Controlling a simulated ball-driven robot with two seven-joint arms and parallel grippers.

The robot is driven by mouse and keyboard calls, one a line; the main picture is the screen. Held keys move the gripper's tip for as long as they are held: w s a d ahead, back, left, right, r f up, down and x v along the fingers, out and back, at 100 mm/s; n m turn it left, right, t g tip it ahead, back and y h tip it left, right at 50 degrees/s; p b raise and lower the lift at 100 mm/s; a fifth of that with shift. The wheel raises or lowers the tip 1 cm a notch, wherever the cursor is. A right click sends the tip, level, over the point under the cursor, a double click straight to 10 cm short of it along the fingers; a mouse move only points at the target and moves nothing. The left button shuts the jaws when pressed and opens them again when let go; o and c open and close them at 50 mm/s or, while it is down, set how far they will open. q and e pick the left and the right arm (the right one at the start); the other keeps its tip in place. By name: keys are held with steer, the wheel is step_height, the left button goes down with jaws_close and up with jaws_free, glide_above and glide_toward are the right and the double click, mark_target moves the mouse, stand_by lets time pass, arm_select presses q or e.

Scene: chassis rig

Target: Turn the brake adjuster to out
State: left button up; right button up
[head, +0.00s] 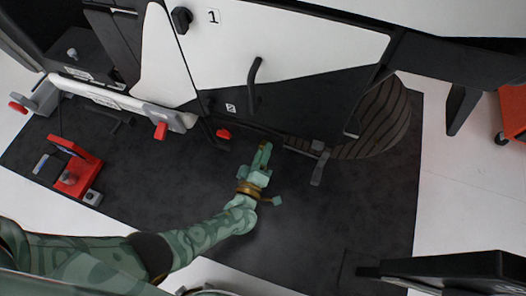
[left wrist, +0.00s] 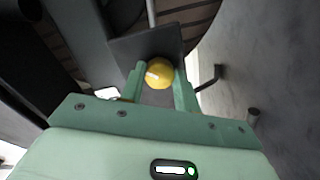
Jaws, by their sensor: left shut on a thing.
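The brake adjuster (left wrist: 161,74) shows in the left wrist view as a round yellow knob with a short white mark on its left half. It sits in front of a dark plate (left wrist: 140,48). My left gripper (head: 262,152) reaches in from the left below the chassis. Its green fingers are shut on the knob, one on each side, in the left wrist view (left wrist: 158,84). In the head view the knob is mostly hidden by the gripper. My right gripper is not in view.
The white and black chassis body (head: 275,45) with a black handle (head: 254,83) stands just beyond the gripper. A dark striped wheel (head: 381,122) is to its right. A red stand (head: 76,166) is at the left on the dark mat (head: 330,215). The mat's middle is mostly clear.

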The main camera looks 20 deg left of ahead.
arm_select(q)
steer(key=shift+s+f+n, duration=0.1)
steer(key=shift+n, duration=4.1)
steer(key=o, duration=1)
steer(key=shift+c, duration=0.2)
steer(key=s+p, duration=0.3)
steer(key=s, duration=1.3)
steer(key=shift+s, duration=0.15)
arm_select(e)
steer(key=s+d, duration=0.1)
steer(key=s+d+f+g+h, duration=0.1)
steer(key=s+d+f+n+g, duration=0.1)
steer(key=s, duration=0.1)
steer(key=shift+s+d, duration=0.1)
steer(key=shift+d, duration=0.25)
